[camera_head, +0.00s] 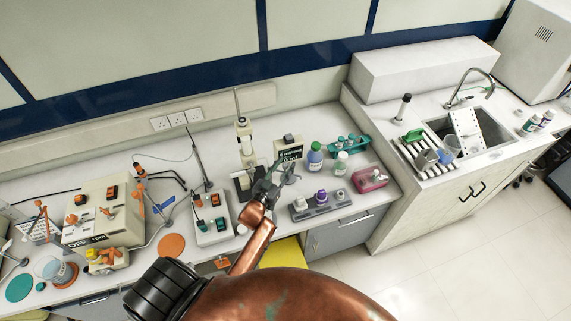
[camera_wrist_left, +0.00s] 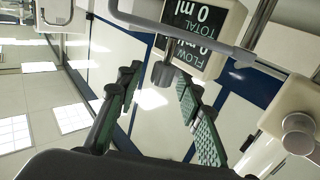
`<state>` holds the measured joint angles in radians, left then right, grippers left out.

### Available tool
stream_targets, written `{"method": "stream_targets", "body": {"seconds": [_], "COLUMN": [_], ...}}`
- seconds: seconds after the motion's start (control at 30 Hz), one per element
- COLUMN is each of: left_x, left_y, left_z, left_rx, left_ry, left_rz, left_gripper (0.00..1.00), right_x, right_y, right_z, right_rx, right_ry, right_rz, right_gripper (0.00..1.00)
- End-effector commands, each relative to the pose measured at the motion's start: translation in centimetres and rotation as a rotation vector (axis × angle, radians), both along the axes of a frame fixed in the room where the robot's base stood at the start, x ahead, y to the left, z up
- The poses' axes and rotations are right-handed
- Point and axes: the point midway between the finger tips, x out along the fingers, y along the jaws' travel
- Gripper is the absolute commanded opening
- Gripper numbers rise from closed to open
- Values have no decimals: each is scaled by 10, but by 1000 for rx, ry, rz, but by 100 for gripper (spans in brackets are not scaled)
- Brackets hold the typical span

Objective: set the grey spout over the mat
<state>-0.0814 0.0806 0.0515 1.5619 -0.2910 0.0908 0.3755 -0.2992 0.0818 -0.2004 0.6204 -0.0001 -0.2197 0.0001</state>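The grey spout (camera_wrist_left: 163,72) shows in the left wrist view as a grey nozzle on a thin bar, in front of a flow display (camera_wrist_left: 203,30). My left gripper (camera_wrist_left: 160,98) is open, its fingers on either side of the nozzle's end; I cannot tell whether they touch it. In the head view my left gripper (camera_head: 275,178) is over the counter, in front of the display (camera_head: 289,149), and the spout is hard to make out there. An orange round mat (camera_head: 171,246) and a teal round mat (camera_head: 19,288) lie on the counter to the left. My right gripper is out of view.
A white column stand (camera_head: 244,140) is just left of my gripper. A grey rack (camera_head: 325,207) with bottles and a blue bottle (camera_head: 315,158) stand to its right. A control box (camera_head: 210,218) stands to the left. The sink (camera_head: 485,128) is far right.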

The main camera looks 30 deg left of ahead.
Motion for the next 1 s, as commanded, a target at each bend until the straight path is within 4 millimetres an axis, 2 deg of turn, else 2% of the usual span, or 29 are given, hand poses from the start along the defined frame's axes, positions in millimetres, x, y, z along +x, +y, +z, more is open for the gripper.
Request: {"method": "stream_targets", "body": {"seconds": [0.1,0.37,0.87,1.0], "left_x": [6,7,7,7], "left_y": [1,0,0,0], "left_z": [0,0,0,0], "left_rx": [0,0,0,0], "left_ry": [1,0,0,0], "left_rz": [1,0,0,0], "left_gripper": [34,34,0,0], "right_x": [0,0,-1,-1], "right_y": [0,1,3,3], "right_z": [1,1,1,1], "right_rx": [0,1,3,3], "right_ry": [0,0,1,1], "right_rz": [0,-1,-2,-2], "right_gripper": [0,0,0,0]}}
